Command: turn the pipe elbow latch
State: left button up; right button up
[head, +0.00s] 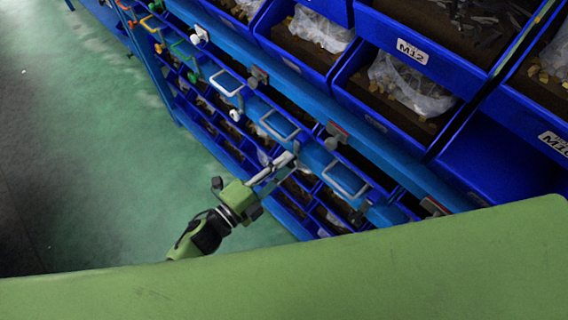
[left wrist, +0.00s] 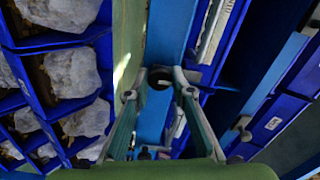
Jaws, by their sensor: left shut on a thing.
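My left gripper (head: 284,162) reaches in from the lower left, against the blue rail of the rack in the head view. In the left wrist view its two green fingers come together with their pale tips (left wrist: 160,76) on a small dark, round-ended part (left wrist: 159,79) in front of the blue rail. I take this part to be the pipe elbow latch; the fingertips cover most of it, and its turn angle cannot be told. My right gripper is not in view.
The blue rail carries several wire handles, such as a pale one (head: 345,180) right of my gripper and another (head: 279,125) above it. Blue bins (head: 395,85) with bagged parts stand behind the rail. Green floor (head: 110,150) lies open to the left.

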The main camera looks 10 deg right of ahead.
pick_arm(q)
jog(key=o, duration=1.1)
jog(key=v, duration=1.2)
jog(key=shift+w+f, duration=0.1)
